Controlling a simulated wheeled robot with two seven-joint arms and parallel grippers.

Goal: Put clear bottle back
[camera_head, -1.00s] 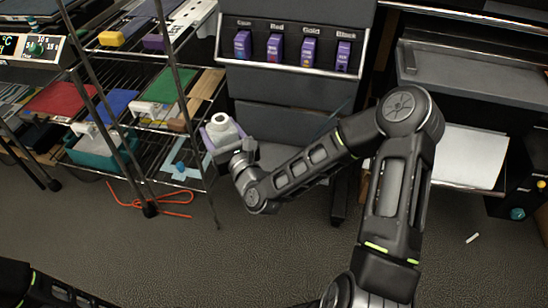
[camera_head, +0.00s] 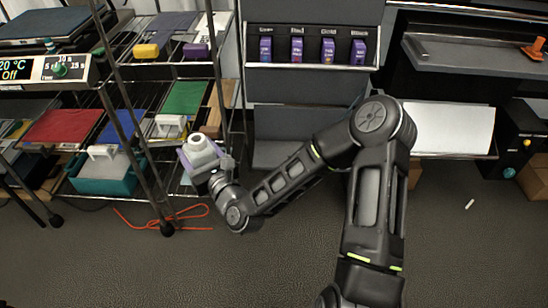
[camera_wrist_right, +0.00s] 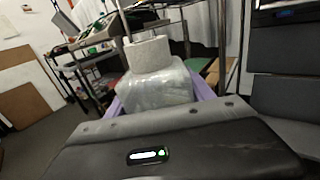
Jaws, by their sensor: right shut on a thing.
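A clear bottle (camera_head: 200,147) with a pale, whitish cap is held out in front of the wire shelf rack (camera_head: 160,190). My right gripper (camera_head: 203,166) is shut on it; its purple finger pads show on both sides of the bottle. The right wrist view also shows the bottle (camera_wrist_right: 156,84), cap up and roughly upright, between the purple pads. The bottle's lower part is hidden by my gripper there. My left gripper is not in view.
The rack holds a red pad (camera_head: 62,128), a green pad (camera_head: 186,98) and a teal bin (camera_head: 110,184). A dark cabinet with several purple cartridges (camera_head: 297,50) stands right of it. A white sheet (camera_head: 453,130) is at right.

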